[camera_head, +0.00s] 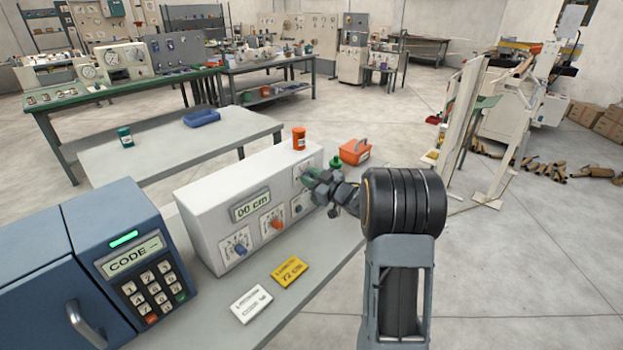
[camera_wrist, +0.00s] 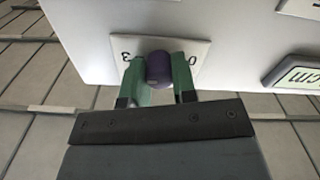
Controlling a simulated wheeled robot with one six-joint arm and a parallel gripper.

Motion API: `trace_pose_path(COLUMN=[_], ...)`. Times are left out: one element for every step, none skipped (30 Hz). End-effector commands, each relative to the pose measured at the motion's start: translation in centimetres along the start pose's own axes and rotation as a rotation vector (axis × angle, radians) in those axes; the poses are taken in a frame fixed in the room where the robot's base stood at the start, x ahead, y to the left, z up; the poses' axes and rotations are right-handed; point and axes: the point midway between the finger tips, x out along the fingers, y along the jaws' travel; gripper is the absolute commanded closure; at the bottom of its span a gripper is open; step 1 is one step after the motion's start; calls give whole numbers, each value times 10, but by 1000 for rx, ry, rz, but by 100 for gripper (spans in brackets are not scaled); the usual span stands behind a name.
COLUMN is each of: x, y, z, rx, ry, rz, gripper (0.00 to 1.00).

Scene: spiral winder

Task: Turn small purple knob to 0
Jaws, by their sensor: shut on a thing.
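The small purple knob (camera_wrist: 159,67) shows in the wrist view on a white dial plate (camera_wrist: 203,49), with the marks 0 and 3 visible on either side of it. My gripper (camera_wrist: 160,76) has its two green fingers closed on the knob from both sides. In the head view my gripper (camera_head: 312,178) is at the right end of the white box (camera_head: 205,206), in front of its upper right dial, and hides the purple knob there. The knob's pointer cannot be made out.
The box also carries a blue knob (camera_head: 240,249), an orange knob (camera_head: 277,223) and a display (camera_head: 251,205) reading 00 cm. A yellow card (camera_head: 290,272) and a white card (camera_head: 251,304) lie in front. A blue keypad safe (camera_head: 120,262) stands left; an orange toolbox (camera_head: 354,152) is behind my gripper.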

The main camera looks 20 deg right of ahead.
Motion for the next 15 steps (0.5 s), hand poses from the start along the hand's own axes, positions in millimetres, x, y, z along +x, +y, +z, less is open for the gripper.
trace_pose_path(x=[0,0,0,0,0,0,0,0,0,0,0,0,0,0,0], y=[0,0,0,0,0,0,0,0,0,0,0,0,-1,-1,-1], z=[0,0,0,0,0,0,0,0,1,1,1,2,2,3,4], rx=[0,0,0,0,0,-1,-2,-5,-10,-16,-24,-37,-48,-61,-84], ry=[0,0,0,0,0,0,0,0,0,1,1,1,1,1,2], rz=[0,0,0,0,0,0,1,1,1,1,1,1,1,1,1], gripper=[88,91,95,98,98,98,98,98,98,98,98,98,98,98,98])
